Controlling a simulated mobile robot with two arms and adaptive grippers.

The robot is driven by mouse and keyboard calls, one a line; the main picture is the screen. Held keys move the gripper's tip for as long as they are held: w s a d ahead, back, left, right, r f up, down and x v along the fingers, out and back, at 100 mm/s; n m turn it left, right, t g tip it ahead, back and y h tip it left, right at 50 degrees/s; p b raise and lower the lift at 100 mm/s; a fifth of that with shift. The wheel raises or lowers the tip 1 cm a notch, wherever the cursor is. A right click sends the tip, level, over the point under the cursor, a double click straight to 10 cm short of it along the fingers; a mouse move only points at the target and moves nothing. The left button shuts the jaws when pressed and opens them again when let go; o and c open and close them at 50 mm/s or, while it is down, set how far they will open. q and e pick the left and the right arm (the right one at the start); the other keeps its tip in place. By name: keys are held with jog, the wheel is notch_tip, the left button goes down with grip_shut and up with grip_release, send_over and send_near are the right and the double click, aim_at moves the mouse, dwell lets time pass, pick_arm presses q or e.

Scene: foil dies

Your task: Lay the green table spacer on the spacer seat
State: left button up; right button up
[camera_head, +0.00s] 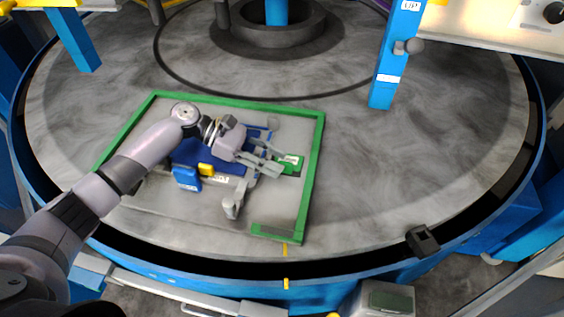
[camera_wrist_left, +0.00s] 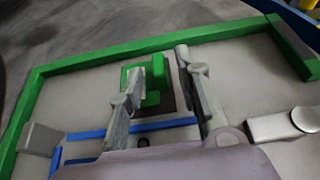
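A small green block (camera_wrist_left: 154,82), which looks like the green table spacer, stands on a dark patch in the left wrist view. A thin green outline with a pale inside (camera_wrist_left: 131,76) lies beside it; I cannot tell whether this is the spacer seat. In the head view the green piece (camera_head: 291,168) shows just beyond my fingertips, partly hidden. My left gripper (camera_head: 277,163) is above it with its fingers spread. In the left wrist view the gripper (camera_wrist_left: 158,62) has the block between its fingers, with a clear gap to the right finger. My right gripper is not in view.
A green border (camera_head: 313,165) surrounds the grey work area on the round table (camera_head: 400,170). A blue fixture (camera_head: 222,156), a blue block (camera_head: 187,178), a yellow block (camera_head: 206,169) and a grey clamp (camera_head: 232,204) are close to my gripper. A blue post (camera_head: 388,75) rises behind.

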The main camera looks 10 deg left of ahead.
pick_arm(q)
jog(key=b+v, duration=0.2)
jog(key=v, duration=0.6)
jog(key=shift+a+r, duration=0.65)
jog(key=shift+a, duration=0.15)
